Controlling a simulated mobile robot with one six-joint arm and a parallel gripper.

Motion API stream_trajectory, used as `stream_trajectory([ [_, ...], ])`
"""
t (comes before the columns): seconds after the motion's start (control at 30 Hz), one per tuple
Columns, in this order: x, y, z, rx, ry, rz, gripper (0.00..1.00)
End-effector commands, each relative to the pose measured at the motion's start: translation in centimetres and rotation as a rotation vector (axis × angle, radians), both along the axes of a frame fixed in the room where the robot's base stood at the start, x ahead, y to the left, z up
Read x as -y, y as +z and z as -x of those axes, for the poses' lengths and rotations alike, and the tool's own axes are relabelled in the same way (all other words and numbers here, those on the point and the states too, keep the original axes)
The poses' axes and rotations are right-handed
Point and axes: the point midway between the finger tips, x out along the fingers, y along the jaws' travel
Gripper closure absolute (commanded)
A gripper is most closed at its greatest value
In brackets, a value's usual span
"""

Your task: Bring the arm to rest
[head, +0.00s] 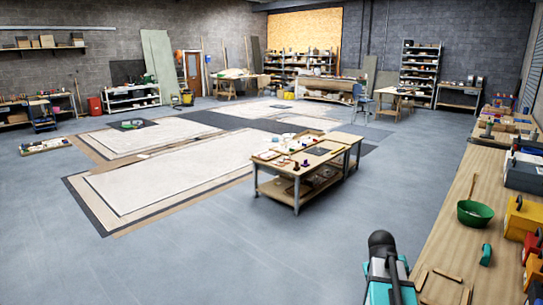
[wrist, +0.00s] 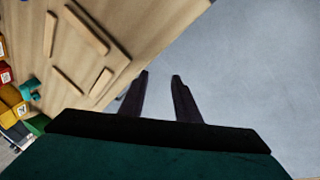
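My gripper (wrist: 160,76) shows in the wrist view as two dark fingers standing apart with nothing between them. Behind the fingers are the edge of a wooden bench (wrist: 125,20) and the grey floor (wrist: 250,70). The fingers look clear of the bench, though their exact height cannot be told. In the head view a teal and black part of my arm rises at the bottom, just left of the long bench (head: 440,240); the fingers cannot be made out there.
Wooden strips (head: 446,275) lie on the long bench, with a green bowl (head: 475,212), a teal object (head: 486,254) and yellow and red boxes (head: 522,217) beyond. A low work table (head: 300,172) stands mid-room near pale floor panels (head: 180,170). Open grey floor lies left of my arm.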

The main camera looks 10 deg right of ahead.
Motion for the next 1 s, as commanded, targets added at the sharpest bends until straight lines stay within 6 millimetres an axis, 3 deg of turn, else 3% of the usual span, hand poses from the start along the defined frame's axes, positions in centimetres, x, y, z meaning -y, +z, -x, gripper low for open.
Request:
stream_trajectory([
  [0.03,-2.2,-1.5,-0.5,-0.005,0.023,-0.022,0.71],
  [0.33,-13.9,-8.4,-2.0,-0.035,0.128,-0.140,0.71],
  [0.6,-24.1,-14.1,-0.8,-0.080,0.206,-0.241,0.71],
  [0.8,-29.6,-17.0,0.9,-0.113,0.246,-0.296,0.71],
  [1.0,-33.5,-19.1,2.5,-0.141,0.271,-0.333,0.71],
])
